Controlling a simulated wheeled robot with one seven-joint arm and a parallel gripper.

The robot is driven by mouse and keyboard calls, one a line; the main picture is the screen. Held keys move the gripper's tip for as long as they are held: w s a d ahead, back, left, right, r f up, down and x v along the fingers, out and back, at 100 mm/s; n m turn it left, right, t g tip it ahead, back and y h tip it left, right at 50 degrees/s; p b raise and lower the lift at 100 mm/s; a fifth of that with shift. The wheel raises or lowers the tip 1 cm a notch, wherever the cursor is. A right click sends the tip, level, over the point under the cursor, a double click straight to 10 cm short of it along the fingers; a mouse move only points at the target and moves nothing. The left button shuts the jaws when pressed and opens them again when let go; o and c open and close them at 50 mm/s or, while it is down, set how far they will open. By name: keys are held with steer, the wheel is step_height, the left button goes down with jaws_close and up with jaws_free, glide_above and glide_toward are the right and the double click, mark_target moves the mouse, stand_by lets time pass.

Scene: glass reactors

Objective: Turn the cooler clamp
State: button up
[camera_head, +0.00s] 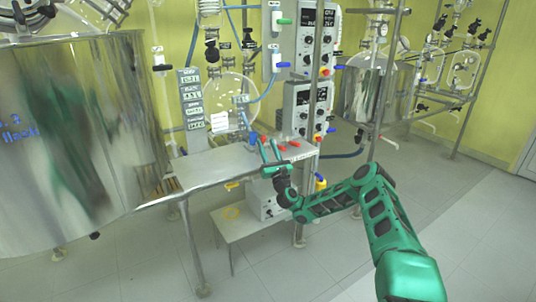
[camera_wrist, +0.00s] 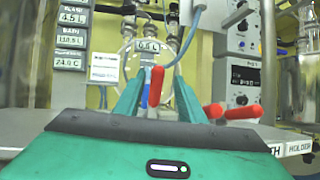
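My gripper (camera_head: 268,147) is at the small metal table in front of the glass reactor. Its two green fingers also show in the wrist view (camera_wrist: 158,88), standing apart. An upright red handle (camera_wrist: 156,86) appears in the gap between them, with clearance visible on both sides. Two more red handles, one short (camera_wrist: 213,111) and one longer (camera_wrist: 244,112), lie to the right of the fingers. Red handles also show beside the gripper in the head view (camera_head: 293,143). I cannot tell which handle is the cooler clamp. The lower parts of the handles are hidden by the gripper.
A large steel vessel (camera_head: 80,130) fills the left. A round glass flask (camera_head: 232,95) and hoses stand behind the table (camera_head: 220,163). Control boxes (camera_head: 308,108) are mounted to its right. A display column (camera_head: 192,100) stands left of the flask. Open floor lies in front right.

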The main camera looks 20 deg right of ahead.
steer(key=shift+v, duration=1.25)
steer(key=shift+f, duration=0.1)
